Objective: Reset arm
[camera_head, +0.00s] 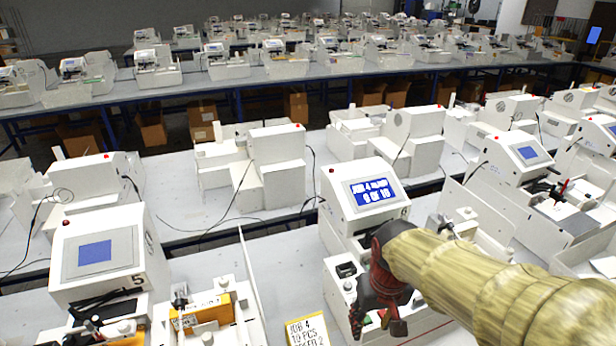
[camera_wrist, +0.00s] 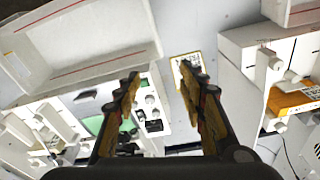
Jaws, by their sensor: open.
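My gripper (camera_head: 384,284) hangs over the front of the middle plotter (camera_head: 350,200), a white machine with a blue lit screen (camera_head: 371,192). My sleeved arm (camera_head: 490,285) reaches in from the right and hides part of that machine. In the wrist view my gripper (camera_wrist: 166,84) has its two dark and orange fingers spread apart, with nothing between them. Below the fingers are the machine's white panel with dark buttons (camera_wrist: 152,112) and a yellow job card (camera_wrist: 186,70).
The job card (camera_head: 307,330) lies on the table left of the gripper. Another plotter (camera_head: 105,255) with an orange block (camera_head: 200,314) stands at left. In the wrist view a white tray (camera_wrist: 85,40) is at upper left. More machines fill the tables behind.

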